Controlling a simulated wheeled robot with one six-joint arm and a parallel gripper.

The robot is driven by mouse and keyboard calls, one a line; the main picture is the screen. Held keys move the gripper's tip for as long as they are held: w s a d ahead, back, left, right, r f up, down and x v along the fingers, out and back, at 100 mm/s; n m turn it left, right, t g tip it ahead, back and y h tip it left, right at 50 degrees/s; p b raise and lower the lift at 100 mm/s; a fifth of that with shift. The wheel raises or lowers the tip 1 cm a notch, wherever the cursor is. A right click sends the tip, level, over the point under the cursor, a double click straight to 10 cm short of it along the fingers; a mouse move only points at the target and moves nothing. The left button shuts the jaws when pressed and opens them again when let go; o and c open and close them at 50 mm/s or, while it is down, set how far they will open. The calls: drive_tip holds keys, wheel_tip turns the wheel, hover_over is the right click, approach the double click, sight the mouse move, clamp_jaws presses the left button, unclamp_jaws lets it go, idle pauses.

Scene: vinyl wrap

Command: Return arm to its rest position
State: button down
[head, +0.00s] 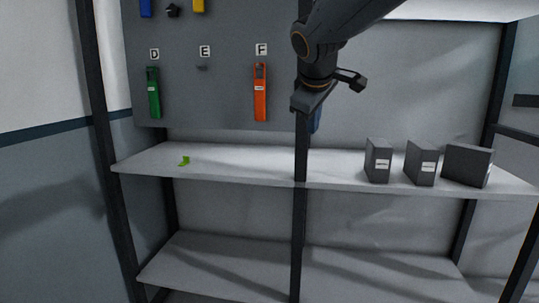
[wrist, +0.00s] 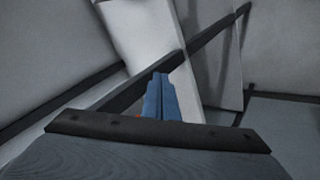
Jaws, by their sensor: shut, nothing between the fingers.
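My gripper (head: 316,127) hangs from my arm at the upper middle of the head view, in front of the grey board and above the upper shelf. My arm comes in from the top right of the head view and bends down at the wrist.
An orange tool (head: 260,95) under F and a green tool (head: 153,95) under D hang on the board (head: 225,95). Holder E (head: 203,67) is empty. A small green piece (head: 184,161) and three dark boxes (head: 420,163) sit on the upper shelf (head: 240,165). The lower shelf (head: 225,262) is bare.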

drive_tip(key=s+d+f+m+g, duration=0.2)
drive_tip(key=s+f+m+g, duration=0.1)
drive_tip(key=s+f, duration=0.6)
drive_tip(key=s+d+f+m+g+y, duration=0.1)
drive_tip(key=s+d+f+m+g, duration=0.1)
drive_tip(key=s+f, duration=0.8)
drive_tip(key=s+d+f+m+g, duration=0.3)
drive_tip(key=s+d+f+m, duration=0.1)
drive_tip(key=s+f, duration=0.6)
wheel_tip(320, 180, down, 4)
drive_tip(key=shift+d+r+m+g, duration=0.15)
drive_tip(key=shift+r+m+g, duration=0.15)
drive_tip(key=shift+m, duration=0.3)
